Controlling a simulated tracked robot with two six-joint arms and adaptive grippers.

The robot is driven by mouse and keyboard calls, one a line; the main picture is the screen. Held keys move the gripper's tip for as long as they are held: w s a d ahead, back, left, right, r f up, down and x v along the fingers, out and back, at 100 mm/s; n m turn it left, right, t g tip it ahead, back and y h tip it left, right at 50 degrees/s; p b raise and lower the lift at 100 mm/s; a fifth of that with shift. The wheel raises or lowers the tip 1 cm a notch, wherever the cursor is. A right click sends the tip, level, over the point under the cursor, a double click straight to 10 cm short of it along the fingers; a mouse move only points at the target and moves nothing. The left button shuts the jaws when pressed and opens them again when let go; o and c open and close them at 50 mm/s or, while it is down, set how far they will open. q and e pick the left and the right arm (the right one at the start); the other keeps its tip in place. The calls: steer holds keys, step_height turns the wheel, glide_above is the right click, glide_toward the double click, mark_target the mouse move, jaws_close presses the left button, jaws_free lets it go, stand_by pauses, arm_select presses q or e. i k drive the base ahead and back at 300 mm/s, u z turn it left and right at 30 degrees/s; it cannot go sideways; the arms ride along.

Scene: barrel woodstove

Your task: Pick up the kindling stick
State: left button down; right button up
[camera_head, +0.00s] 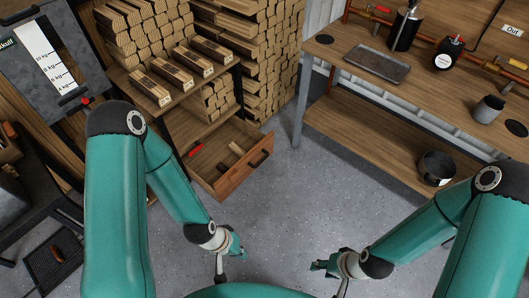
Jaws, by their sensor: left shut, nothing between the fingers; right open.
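Several split wood pieces with pale ends (188,72) lie in a row on a shelf top at the upper middle. An open wooden drawer (232,186) below them holds small pieces, including a short light piece of wood (222,168). I cannot tell which of these is the kindling stick. My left gripper (229,262) is shut and empty, low over the floor in front of the drawer. My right gripper (329,274) is open and empty, low at the bottom middle. Both grippers are apart from all the wood.
A red-handled item (193,150) lies in the drawer. Stacked firewood (268,60) stands behind. A workbench (345,65) at right carries a metal tray (376,66) and a mug (488,109); a dark pot (436,168) sits on its lower shelf. Grey floor (310,190) between is clear.

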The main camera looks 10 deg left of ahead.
mark_target(236, 149)
steer(key=u, duration=1.45)
steer(key=i, duration=0.1)
steer(key=z, duration=2.6)
steer(key=i, duration=1.5)
steer(key=u, duration=3.3)
steer(key=k, duration=0.55)
steer(key=u, duration=0.2)
steer(key=i, duration=0.7)
steer(key=u, duration=0.2)
